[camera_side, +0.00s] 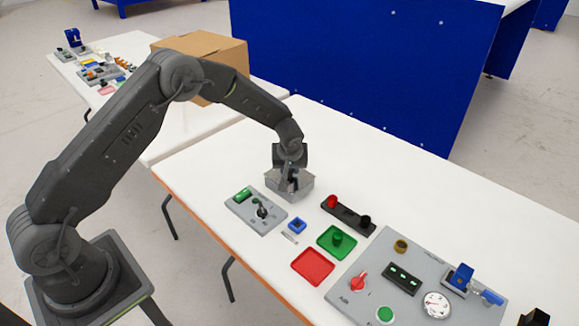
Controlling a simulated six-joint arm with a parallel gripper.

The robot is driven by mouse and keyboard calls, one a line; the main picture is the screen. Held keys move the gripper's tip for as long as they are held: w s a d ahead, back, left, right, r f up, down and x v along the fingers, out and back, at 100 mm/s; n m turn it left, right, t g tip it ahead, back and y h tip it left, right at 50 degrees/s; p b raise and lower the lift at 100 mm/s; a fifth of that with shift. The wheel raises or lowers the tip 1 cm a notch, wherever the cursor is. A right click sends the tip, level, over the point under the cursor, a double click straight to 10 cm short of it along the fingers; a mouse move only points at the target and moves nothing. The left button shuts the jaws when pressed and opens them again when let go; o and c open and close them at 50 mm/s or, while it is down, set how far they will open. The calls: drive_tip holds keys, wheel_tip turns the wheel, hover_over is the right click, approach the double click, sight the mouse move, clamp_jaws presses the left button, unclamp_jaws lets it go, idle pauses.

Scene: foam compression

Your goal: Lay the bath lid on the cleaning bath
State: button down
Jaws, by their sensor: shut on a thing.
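My gripper (290,180) points down over the grey cleaning bath (287,195) in the middle of the white table. It is shut on what appears to be the bath lid, right at the top of the bath. The lid is grey like the bath and mostly hidden by the fingers, so its outline is hard to make out. I cannot tell whether the lid touches the bath rim or is just above it.
A grey panel with a green part and a black lever (256,210) stands close in front-left. A control panel (350,306) lies right. Table behind is clear.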

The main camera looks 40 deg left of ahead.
drive_tip(key=shift+f, duration=0.3)
drive_tip(key=c, duration=0.9)
unclamp_jaws()
drive_tip(key=shift+o, duration=0.2)
drive_tip(key=shift+r, duration=0.3)
drive_tip(key=v, duration=1.2)
drive_tip(key=shift+r, duration=0.15)
